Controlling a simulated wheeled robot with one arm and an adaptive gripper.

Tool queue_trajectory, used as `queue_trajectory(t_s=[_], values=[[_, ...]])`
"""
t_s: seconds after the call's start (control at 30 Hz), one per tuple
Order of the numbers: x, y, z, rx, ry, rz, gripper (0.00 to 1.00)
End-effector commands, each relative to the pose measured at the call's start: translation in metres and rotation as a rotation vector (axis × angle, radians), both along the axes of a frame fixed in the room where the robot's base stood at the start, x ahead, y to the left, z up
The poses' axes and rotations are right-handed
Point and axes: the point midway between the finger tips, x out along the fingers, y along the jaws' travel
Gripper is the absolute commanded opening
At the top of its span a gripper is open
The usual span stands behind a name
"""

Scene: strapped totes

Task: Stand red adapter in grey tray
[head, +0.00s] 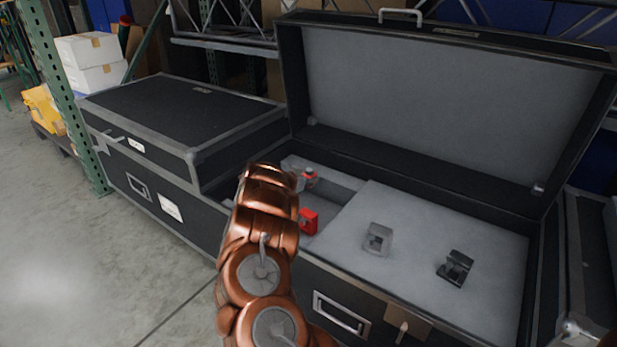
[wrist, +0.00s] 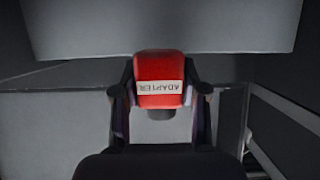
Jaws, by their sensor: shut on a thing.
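In the wrist view, the red adapter (wrist: 160,67) sits between the two dark fingers of my gripper (wrist: 165,92), which is shut on it. Its white label reads ADAPTER upside down, and a dark stub shows at its lower end. In the head view, a red block (head: 308,221) shows just right of my copper arm, probably the held adapter; my fingers are hidden behind the arm. The grey-lined recess (head: 345,180) at the left of the open case seems to be the grey tray. The arm covers part of it.
A smaller red-and-grey item (head: 309,178) stands farther back in the recess. A light grey block (head: 377,239) and a dark block (head: 455,268) stand on the raised grey panel (head: 425,215). The open lid (head: 430,100) rises behind; a closed black case (head: 190,115) stands left.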

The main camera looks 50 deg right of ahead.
Motion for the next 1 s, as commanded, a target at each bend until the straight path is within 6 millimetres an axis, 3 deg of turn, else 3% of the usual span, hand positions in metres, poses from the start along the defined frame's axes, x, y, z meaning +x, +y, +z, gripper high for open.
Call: queue_trajectory(t_s=[0.07, 0.1, 0.33, 0.77, 0.9, 1.0], values=[[0.0, 0.0, 0.0, 0.0, 0.0, 0.0, 0.06], [0.0, 0.0, 0.0, 0.0, 0.0, 0.0, 0.44], [0.0, 0.0, 0.0, 0.0, 0.0, 0.0, 0.68], [0.0, 0.0, 0.002, 0.0, 0.0, 0.001, 0.68], [0.001, 0.0, 0.009, 0.001, -0.003, 0.001, 0.68], [0.0, 0.012, 0.02, 0.003, -0.001, 0.003, 0.68]])
